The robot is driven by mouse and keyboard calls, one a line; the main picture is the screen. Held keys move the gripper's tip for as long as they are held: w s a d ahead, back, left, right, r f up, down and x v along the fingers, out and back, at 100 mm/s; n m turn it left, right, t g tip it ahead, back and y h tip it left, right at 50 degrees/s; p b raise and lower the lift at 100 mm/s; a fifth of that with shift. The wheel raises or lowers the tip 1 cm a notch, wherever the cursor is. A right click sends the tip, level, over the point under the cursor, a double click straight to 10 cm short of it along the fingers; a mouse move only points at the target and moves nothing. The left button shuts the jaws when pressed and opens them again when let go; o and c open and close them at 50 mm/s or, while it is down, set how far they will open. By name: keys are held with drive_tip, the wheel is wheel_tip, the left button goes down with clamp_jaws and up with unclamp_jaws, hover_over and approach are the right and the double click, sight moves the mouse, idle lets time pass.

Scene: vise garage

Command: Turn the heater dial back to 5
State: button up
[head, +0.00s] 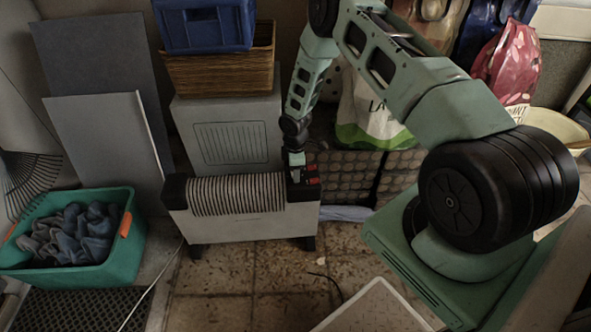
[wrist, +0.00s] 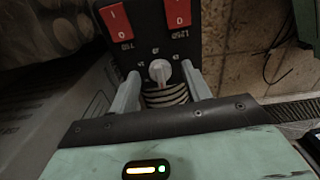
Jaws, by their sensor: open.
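The heater (head: 225,205) is a white convector with black end caps and a ribbed top grille, standing on the tiled floor. Its control panel (head: 305,175) is at the right end, partly hidden by my gripper (head: 295,160). In the wrist view, the pale heater dial (wrist: 160,71) sits on the black panel below two red switches. My gripper (wrist: 160,92) is open, with one finger on each side of the dial. I cannot tell whether the fingers touch it. The small marks around the dial are too blurred to read its setting surely.
A teal basket (head: 75,245) of dark cloths stands at the left. Behind the heater, a white box (head: 225,130) carries a wicker basket (head: 220,75) and a blue crate (head: 203,25). Bags (head: 370,115) stand behind right. Tiled floor in front is mostly clear.

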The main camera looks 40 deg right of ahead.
wheel_tip(320, 180, up, 17)
drive_tip(key=p, duration=0.3)
drive_tip(key=shift+r, duration=0.15)
idle(0.4)
drive_tip(key=s+a+r+m, duration=0.1)
drive_tip(key=s+a+r, duration=0.3)
drive_tip(key=a+r, duration=0.45)
drive_tip(key=s+a+r+m, duration=0.1)
drive_tip(key=s+a+r, duration=0.4)
drive_tip(key=a+r, duration=0.4)
drive_tip(key=s+a+r+m, duration=0.1)
drive_tip(key=s+a+r, duration=0.2)
drive_tip(key=s, duration=0.4)
drive_tip(key=s+a+r, duration=0.2)
drive_tip(key=s+a, duration=0.1)
drive_tip(key=s, duration=0.4)
drive_tip(key=s+a+r+m, duration=0.1)
drive_tip(key=s+a+r, duration=0.2)
drive_tip(key=s, duration=0.4)
wheel_tip(320, 180, up, 18)
drive_tip(key=s+p, duration=0.1)
drive_tip(key=p, duration=1.7)
drive_tip(key=shift+f+y, duration=0.15)
drive_tip(key=shift+y, duration=0.15)
